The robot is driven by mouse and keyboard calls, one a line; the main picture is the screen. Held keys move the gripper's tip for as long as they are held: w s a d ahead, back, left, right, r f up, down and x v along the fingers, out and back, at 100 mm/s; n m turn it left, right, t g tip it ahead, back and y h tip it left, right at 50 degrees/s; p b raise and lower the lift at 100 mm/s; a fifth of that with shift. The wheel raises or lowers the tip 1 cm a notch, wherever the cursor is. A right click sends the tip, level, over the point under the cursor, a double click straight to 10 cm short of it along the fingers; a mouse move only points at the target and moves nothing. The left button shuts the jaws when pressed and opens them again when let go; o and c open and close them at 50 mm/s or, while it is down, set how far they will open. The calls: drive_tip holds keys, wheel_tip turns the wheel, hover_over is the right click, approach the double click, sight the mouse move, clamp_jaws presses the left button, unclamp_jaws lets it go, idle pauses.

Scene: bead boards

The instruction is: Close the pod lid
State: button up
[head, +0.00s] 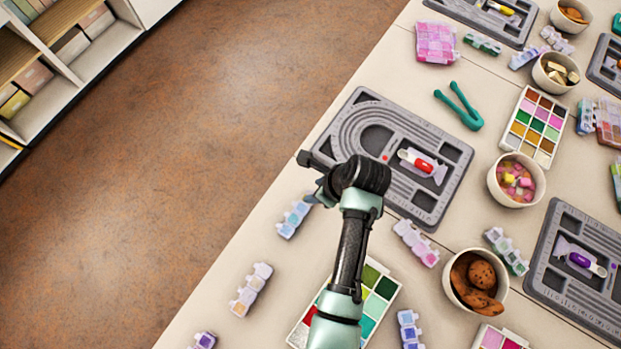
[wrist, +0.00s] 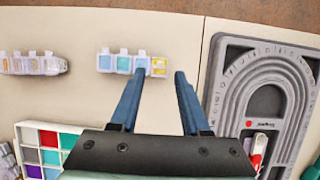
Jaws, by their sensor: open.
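A small pod strip (wrist: 122,63) with pale blue, teal and yellow cells lies on the table, just beyond my fingertips in the wrist view. In the head view this strip (head: 291,219) lies left of the grey bead board, near the table edge. My gripper (wrist: 160,76) is open and empty. Its left fingertip is close to the yellow cell (wrist: 159,67) at the strip's right end; I cannot tell whether they touch. In the head view my gripper (head: 314,196) is by the strip's upper end, its fingers mostly hidden. I cannot tell which lid stands open.
A grey bead board (head: 455,155) lies right of my gripper, with a red-marked tube on it. Another pod strip (wrist: 32,65) lies to the left. A colour palette (wrist: 50,150) and a cookie bowl (head: 475,279) stand nearer. Bare table surrounds the strip.

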sight(307, 193)
drive_tip(key=shift+x, duration=1.95)
drive_tip(key=shift+c, duration=0.2)
clamp_jaws()
